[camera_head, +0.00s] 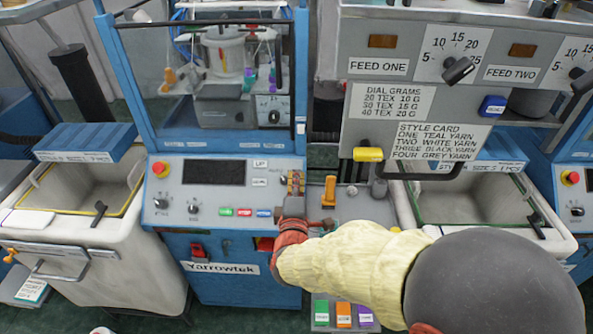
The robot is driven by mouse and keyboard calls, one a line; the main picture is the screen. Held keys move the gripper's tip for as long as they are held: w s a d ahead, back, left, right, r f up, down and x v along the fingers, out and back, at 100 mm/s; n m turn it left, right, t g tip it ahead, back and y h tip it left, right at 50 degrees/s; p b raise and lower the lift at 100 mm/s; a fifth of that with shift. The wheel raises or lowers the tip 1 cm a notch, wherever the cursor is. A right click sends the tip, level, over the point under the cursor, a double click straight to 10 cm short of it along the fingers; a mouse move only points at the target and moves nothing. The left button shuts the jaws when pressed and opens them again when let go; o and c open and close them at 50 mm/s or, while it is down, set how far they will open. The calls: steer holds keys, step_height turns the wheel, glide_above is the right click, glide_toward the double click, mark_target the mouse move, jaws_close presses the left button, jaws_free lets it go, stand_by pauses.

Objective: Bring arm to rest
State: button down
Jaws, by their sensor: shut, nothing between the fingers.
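My arm reaches in from the lower right, with a cream sleeve and a red-orange wrist. My gripper (293,208) is at the end of it, shut and empty, in front of the right end of the blue machine's control panel (225,187). The fingertips are small and partly hidden by the wrist. I cannot tell whether they touch the panel.
Beside my gripper is a grey shelf (345,195) with an orange lever (329,190). White bins stand left (90,230) and right (470,196). A dial panel (410,100) with a yellow handle (368,154) overhangs the right. Coloured tags (343,314) lie below my arm.

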stand_by(0.5)
steer(key=s+a+f+m+g+y, duration=0.2)
steer(key=s+a+f+g, duration=0.1)
steer(key=f, duration=0.3)
steer(key=s+a+f+m+g+y, duration=0.2)
steer(key=s+a+f+m+g, duration=0.1)
steer(key=f, duration=0.3)
steer(key=s+m+g, duration=0.3)
steer(key=s+g, duration=0.2)
steer(key=s, duration=0.3)
steer(key=s+d+r+m+g+h, duration=0.1)
steer(key=s+d+r+m+g, duration=0.2)
steer(key=s+d, duration=0.45)
steer(key=s+d+r+m+h, duration=0.1)
steer(key=s+d+r+m, duration=0.3)
steer(key=s+d+r, duration=0.3)
steer(key=s+d+r+m+t+h, duration=0.1)
steer(key=d+r+m+t, duration=0.1)
steer(key=d+r, duration=0.5)
steer(key=d, duration=0.3)
steer(key=shift+s+d+r+m, duration=0.2)
steer(key=shift+s+d+m, duration=0.1)
steer(key=shift+s, duration=0.1)
steer(key=c, duration=2.5)
jaws_free()
